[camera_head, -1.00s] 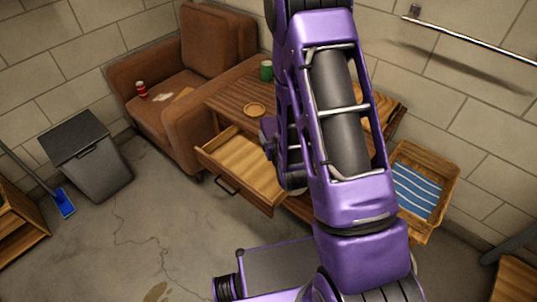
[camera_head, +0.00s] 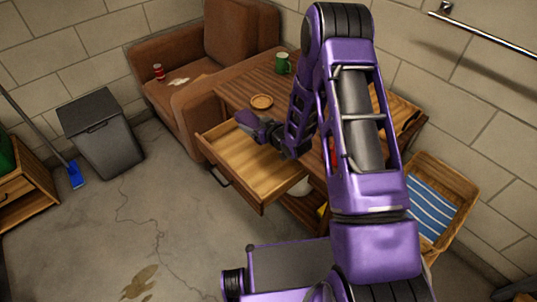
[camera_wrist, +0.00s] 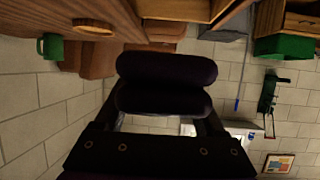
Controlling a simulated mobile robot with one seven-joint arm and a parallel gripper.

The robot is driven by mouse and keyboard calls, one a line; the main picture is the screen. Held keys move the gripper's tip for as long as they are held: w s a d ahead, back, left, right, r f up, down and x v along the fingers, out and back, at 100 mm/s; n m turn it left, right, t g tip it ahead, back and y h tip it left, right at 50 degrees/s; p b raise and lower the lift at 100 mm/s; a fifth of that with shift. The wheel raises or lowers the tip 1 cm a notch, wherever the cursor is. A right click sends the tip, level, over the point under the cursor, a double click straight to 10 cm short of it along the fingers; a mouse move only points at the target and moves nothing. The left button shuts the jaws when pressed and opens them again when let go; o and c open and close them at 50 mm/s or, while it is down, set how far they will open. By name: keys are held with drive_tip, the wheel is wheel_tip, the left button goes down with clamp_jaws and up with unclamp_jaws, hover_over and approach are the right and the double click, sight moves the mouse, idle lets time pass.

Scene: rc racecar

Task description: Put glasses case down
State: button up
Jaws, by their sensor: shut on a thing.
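My gripper (camera_head: 262,129) reaches left from my purple arm, above the open wooden drawer (camera_head: 268,172). At its tip is a dark rounded thing (camera_head: 246,119), seemingly the glasses case, but small and hard to tell from the fingers. In the wrist view, two dark rounded bars (camera_wrist: 165,70) lie across the front of my gripper (camera_wrist: 165,103), between its side arms. My gripper is shut on this dark thing. The visible part of the drawer's floor is bare. The wooden table (camera_head: 240,92) stands behind, and my arm hides part of it.
A round wooden coaster (camera_head: 261,102) and a green mug (camera_head: 283,64) stand on the table. A brown armchair (camera_head: 185,92) is behind left. A grey bin (camera_head: 101,135) stands left. A wooden crate with a striped cloth (camera_head: 430,207) is at the right. The floor at front left is open.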

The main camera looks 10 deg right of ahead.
drive_tip(key=n+b, duration=0.1)
hover_over(252, 160)
wheel_tip(252, 160, down, 7)
drive_tip(key=shift+g+y, duration=0.3)
drive_tip(key=shift+y, duration=0.2)
drive_tip(key=shift+f+b, duration=0.45)
drive_tip(key=shift+f, duration=1.7)
drive_tip(key=shift+f, duration=0.55)
drive_tip(key=o, duration=1.4)
drive_tip(key=shift+r, duration=0.1)
